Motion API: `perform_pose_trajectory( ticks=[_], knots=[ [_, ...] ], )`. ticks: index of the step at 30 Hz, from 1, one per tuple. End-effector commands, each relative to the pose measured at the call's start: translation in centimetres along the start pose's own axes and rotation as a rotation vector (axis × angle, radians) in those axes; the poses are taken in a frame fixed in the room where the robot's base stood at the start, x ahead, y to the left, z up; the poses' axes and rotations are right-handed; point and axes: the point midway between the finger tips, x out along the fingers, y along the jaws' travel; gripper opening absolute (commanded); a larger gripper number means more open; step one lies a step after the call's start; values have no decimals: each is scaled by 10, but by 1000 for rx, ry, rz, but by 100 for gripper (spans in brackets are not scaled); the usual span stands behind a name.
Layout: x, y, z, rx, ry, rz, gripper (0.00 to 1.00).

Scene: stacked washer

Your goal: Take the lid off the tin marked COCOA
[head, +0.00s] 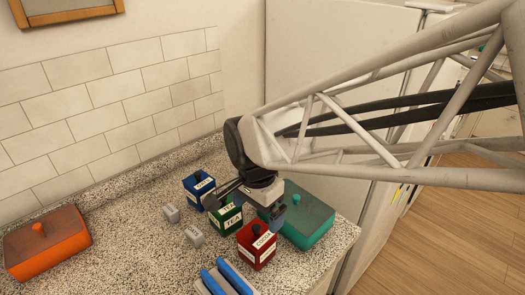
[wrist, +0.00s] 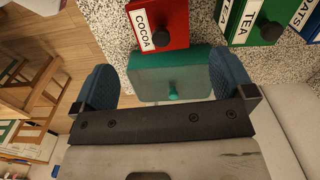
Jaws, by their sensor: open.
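The red tin marked COCOA (head: 257,246) stands upright on the counter, with a dark knob and a white label on its red top. In the wrist view the COCOA tin (wrist: 172,20) is at the top edge, partly cut off, with its knob showing. My gripper (head: 280,212) is above the counter, behind the red tin and near the teal box. In the wrist view its two blue fingers are wide apart with nothing held between them. The teal box shows beyond the gap. The COCOA tin is not between the fingers.
A green TEA tin (head: 231,217) and a blue tin (head: 198,190) stand in a row behind the red tin. The teal box (head: 308,222) is to its right. Blue-grey bars (head: 226,279) lie in front, small grey blocks (head: 193,236) left. An orange box (head: 46,240) is far left.

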Motion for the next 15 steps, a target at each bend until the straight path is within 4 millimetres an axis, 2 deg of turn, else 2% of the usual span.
perform_pose_trajectory(
  ticks=[4,15],
  knots=[
    [10,0,0,0,0,1,100],
    [12,0,0,0,0,1,100]
  ],
)
